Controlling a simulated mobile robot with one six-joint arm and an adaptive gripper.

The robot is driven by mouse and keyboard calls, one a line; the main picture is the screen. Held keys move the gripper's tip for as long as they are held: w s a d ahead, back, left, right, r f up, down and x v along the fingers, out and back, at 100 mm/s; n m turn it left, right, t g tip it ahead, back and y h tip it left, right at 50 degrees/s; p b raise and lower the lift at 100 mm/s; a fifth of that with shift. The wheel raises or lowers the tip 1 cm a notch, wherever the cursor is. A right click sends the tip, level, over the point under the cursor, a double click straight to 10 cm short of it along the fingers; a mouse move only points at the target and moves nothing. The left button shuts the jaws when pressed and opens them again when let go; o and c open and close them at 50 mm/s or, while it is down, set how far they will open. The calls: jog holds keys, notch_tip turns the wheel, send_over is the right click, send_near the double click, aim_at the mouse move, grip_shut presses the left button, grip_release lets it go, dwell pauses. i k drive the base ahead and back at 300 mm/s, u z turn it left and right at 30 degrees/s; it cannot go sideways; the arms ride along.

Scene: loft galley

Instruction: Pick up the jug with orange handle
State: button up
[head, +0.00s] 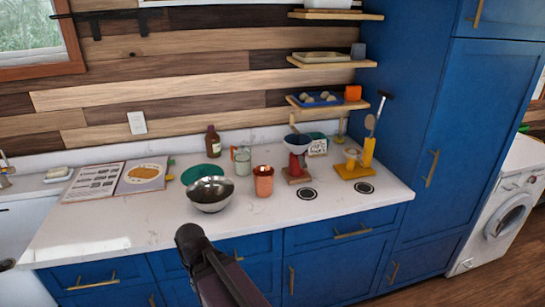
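The jug with the orange handle (243,161) stands upright on the white counter, against the back. It looks pale greenish, and its orange handle is on its left side. A metal bowl and a copper cup stand in front of it, to either side, and the bowl may hide a little of its lower left. Part of my dark arm rises from the bottom edge, in front of the counter, well short of the jug. No gripper fingers show, so I cannot see my gripper.
The steel bowl (210,194) and copper cup (264,181) stand close to the jug. A green plate (200,173) and brown bottle (213,142) are to its left. An open book (118,180) lies at left. The front counter is clear.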

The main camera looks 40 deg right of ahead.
aim_at(241, 155)
jog(key=z, duration=0.8)
jog(key=k, duration=0.95)
jog(key=u, duration=0.05)
jog(key=i, duration=0.7)
